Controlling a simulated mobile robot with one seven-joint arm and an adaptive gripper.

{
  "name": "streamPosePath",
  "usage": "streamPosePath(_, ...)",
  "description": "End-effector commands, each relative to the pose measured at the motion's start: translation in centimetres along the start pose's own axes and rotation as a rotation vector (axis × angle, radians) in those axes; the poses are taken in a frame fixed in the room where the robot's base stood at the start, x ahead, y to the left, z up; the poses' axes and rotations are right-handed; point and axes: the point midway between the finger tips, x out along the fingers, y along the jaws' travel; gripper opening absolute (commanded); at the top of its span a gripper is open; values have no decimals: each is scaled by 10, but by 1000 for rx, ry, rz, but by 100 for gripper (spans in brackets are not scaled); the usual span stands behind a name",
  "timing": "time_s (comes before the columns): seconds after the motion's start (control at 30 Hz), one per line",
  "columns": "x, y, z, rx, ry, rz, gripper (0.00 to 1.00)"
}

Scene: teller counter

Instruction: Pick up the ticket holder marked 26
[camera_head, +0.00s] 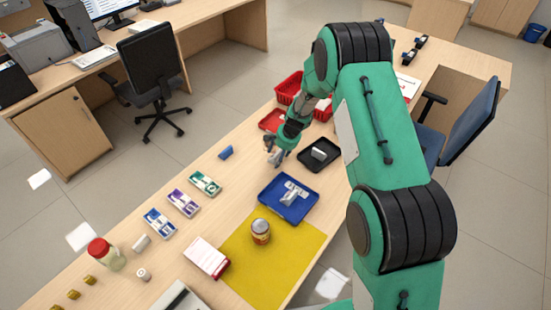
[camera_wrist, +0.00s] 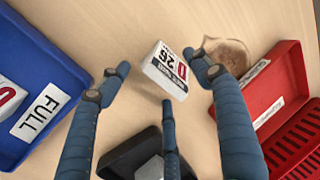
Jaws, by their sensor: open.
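The ticket holder marked 26 (camera_wrist: 167,70) is a small white block with black print and a red mark. In the wrist view it stands on the bare wooden counter, turned at an angle. My gripper (camera_wrist: 159,82) is open, with one finger left of the holder, one right of it and one below it in the picture. I see no clear contact, and the height gap is hard to judge. In the head view my gripper (camera_head: 274,155) is low over the counter, and I cannot make out the holder there.
A blue tray (camera_head: 262,205) labelled FULL holds white holders. A black tray (camera_head: 300,158) holds another holder. A red tray (camera_head: 265,125) lies close by, also at right in the wrist view (camera_wrist: 285,90).

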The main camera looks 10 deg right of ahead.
Motion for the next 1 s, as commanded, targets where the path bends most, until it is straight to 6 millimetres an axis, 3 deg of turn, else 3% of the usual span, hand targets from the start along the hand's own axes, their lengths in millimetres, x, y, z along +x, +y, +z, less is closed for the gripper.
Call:
streamPosePath(0.6,3,0,0,0,0,0,64)
streamPosePath(0.87,3,0,0,0,0,0,12)
streamPosePath(1.0,3,0,0,0,0,0,10)
